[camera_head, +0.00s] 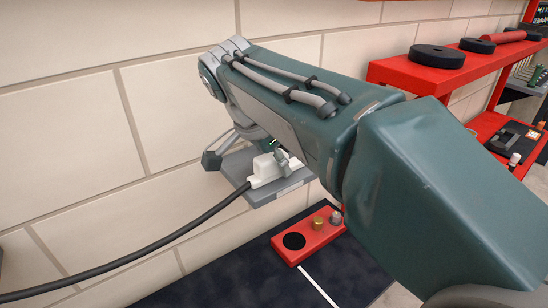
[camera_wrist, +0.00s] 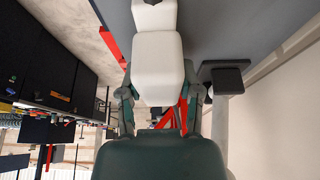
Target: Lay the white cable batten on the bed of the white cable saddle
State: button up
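White parts (camera_head: 265,168) sit at the grey shelf on the wall, at the end of a black cable. In the wrist view a large white block (camera_wrist: 157,65) fills the space between my fingers, and a narrower white part (camera_wrist: 153,15) adjoins its far end. I cannot tell for sure which part is the batten and which the saddle. My gripper (camera_wrist: 160,95) has one finger on each side of the block. Whether the fingers press on it is unclear. In the head view my gripper (camera_head: 278,152) is beside the white parts, partly hidden by my arm.
The grey shelf (camera_head: 282,190) juts from the tiled wall. The black cable (camera_head: 150,248) runs down left. Below is a red block (camera_head: 292,246) with a round hole and small knobs, on a dark surface. A red rack (camera_head: 430,72) with black discs stands right.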

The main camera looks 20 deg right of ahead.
jog(key=shift+o, duration=1.2)
jog(key=v, duration=1.2)
